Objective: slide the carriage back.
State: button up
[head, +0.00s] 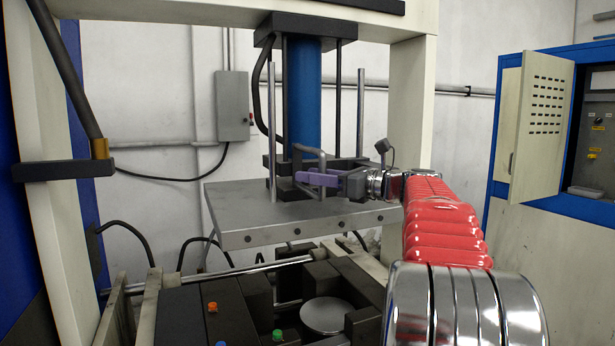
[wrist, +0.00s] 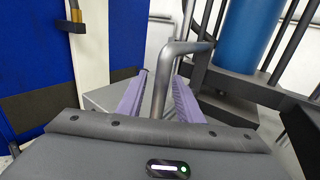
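A grey bent-bar handle (head: 296,160) stands over the grey metal plate (head: 250,226) of the press, in front of the blue cylinder (head: 304,95). My gripper (head: 312,180), with purple fingers, reaches it from the right. In the wrist view, the handle's upright bar (wrist: 160,92) passes between the two fingers of my gripper (wrist: 160,88), with a gap seen on each side. Below the plate, a dark assembly (head: 182,315) of blocks and a round disc lies beside a shiny rod (head: 225,276). I cannot tell which part is the carriage.
Upright guide rods (head: 360,110) flank the cylinder. Cream press columns (head: 412,105) stand on both sides. A blue-framed cabinet with an open vented door (head: 541,125) is at the right. A dark bracket (head: 62,170) juts out at the left. Hoses hang behind the plate.

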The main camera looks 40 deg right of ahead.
jog(key=shift+x, duration=0.85)
grip_shut()
